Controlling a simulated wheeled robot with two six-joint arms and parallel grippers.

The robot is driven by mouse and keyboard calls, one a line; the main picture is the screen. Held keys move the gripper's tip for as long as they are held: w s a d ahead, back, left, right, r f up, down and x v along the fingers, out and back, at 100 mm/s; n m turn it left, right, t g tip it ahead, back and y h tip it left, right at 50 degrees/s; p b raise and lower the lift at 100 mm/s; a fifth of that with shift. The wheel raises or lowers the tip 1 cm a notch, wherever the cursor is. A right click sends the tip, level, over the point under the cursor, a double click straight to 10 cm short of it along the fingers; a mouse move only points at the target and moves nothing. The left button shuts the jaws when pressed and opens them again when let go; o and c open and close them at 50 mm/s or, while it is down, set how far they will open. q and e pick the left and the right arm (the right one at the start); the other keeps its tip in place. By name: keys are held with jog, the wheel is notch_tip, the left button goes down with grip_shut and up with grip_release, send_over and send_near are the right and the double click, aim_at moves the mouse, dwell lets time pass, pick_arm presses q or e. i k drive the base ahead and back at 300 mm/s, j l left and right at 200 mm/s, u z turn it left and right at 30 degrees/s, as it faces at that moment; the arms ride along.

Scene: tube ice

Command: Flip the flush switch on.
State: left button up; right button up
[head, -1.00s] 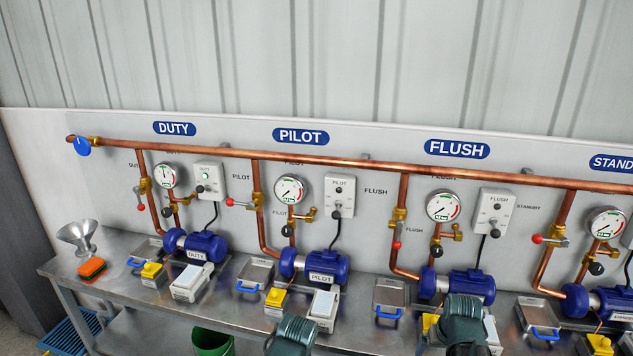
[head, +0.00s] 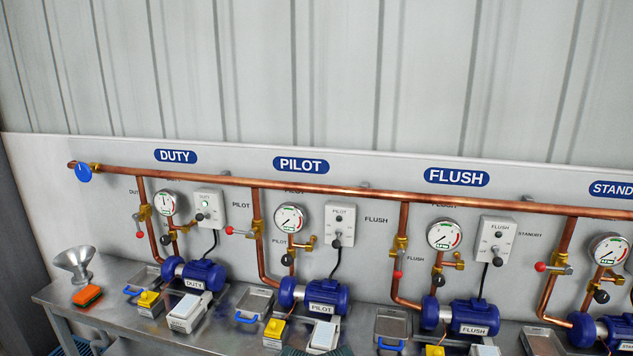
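The flush switch box (head: 512,241) is a pale grey box on the wall panel, under and to the right of the blue FLUSH sign (head: 457,177). Its indicator lamp (head: 497,234) is dark. Its black knob (head: 497,262) shows at the lower middle of the box; its exact setting is too small to read. The flush pump (head: 472,318) is a blue motor below, labelled FLUSH. Neither of my grippers shows; only a sliver of dark green is visible at the bottom edge.
The duty switch box (head: 212,207) has a lit green lamp. The pilot switch box (head: 340,222) has a dark lamp. A copper header pipe (head: 340,190), gauges and red-handled valves stand out from the panel. Trays and yellow boxes crowd the bench (head: 110,300).

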aim_at(497, 261)
jog(key=z, duration=1.6)
jog(key=i, duration=0.5)
